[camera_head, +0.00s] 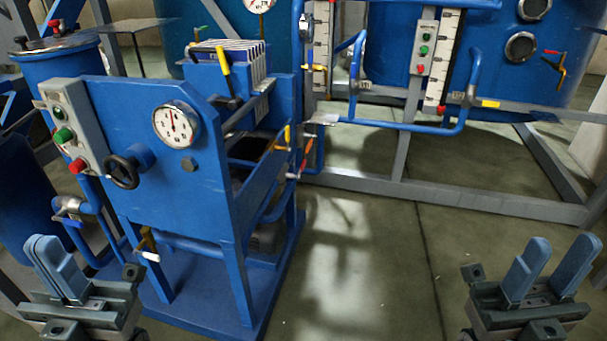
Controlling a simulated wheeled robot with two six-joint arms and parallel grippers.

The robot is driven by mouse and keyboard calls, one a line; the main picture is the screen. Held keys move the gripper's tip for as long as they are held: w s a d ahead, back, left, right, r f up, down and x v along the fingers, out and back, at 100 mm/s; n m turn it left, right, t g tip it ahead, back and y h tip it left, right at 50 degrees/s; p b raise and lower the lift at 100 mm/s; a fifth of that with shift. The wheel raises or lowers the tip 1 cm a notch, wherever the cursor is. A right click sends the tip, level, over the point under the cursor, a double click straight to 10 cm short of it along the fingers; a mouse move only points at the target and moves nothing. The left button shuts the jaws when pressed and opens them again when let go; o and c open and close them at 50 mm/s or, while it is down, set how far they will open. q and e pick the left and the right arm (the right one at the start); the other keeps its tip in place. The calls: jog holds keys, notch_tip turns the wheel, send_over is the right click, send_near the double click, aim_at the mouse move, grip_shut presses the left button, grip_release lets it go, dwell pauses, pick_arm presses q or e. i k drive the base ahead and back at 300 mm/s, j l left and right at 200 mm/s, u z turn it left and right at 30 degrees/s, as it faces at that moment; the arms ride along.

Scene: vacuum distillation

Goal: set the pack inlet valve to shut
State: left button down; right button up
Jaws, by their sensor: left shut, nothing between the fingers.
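The blue filter machine (215,200) stands at left centre with a pack of pale plates (232,48) on top. No label tells which valve is the pack inlet valve. A brass valve with a white-tipped lever (149,255) sits low at its front. A silver valve (70,207) sits on the blue pipe at its left. Levers with yellow (287,135), red (308,145) and white (293,176) ends are on its right side. My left gripper (52,262) is shut and empty, at lower left, apart from the valves. My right gripper (555,265) is open and empty at lower right.
The machine's front has a gauge (176,126), a black handwheel (123,171) and a grey button box (70,125). Behind stand blue tanks, pipes and a grey frame (450,200). The floor (375,265) between machine and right gripper is clear.

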aim_at(305, 163)
jog(key=i+z, duration=0.65)
jog(key=z, duration=0.3)
